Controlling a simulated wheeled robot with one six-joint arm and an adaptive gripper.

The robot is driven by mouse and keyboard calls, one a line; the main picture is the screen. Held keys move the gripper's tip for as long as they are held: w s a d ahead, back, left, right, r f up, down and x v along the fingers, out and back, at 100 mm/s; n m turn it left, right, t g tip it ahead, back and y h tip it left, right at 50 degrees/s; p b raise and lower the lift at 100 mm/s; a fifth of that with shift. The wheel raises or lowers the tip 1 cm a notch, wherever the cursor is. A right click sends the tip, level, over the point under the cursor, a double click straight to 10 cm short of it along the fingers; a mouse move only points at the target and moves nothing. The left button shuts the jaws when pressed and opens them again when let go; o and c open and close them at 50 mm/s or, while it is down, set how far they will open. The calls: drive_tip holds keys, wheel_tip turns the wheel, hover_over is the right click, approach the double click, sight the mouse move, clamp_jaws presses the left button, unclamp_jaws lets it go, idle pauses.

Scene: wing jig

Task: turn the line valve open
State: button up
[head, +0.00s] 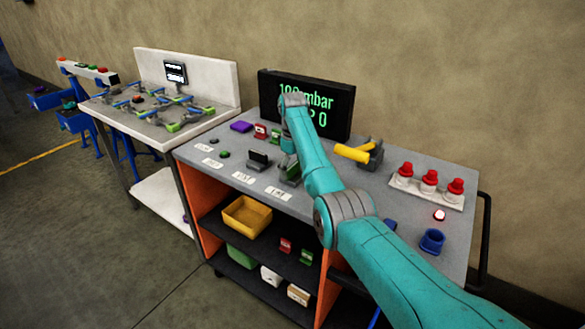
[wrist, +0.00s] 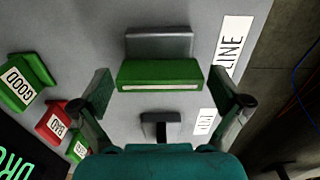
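A yellow lever (head: 353,153) on a dark grey base, which looks like a valve, sits on the bench top right of my arm in the head view. I cannot read a label on it. My gripper (wrist: 160,88) is open in the wrist view, with a finger on each side of a green block (wrist: 160,74). Small gaps show between the fingers and the block. The block stands against a grey holder (wrist: 160,45), beside a label reading LINE (wrist: 232,45). In the head view my arm partly hides the gripper (head: 289,160).
A dark display (head: 341,107) reading mbar stands at the bench's back. Several red-capped buttons (head: 429,181) and a blue cup (head: 432,241) are at the right. Good and bad markers (wrist: 28,82) stand left in the wrist view. A dark grey piece (wrist: 160,127) is near the gripper.

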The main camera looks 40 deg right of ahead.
sight(292, 166)
drive_tip(key=shift+r, duration=0.15)
wheel_tip(292, 166, up, 7)
drive_tip(key=shift+r, duration=0.15)
idle(0.5)
idle(0.4)
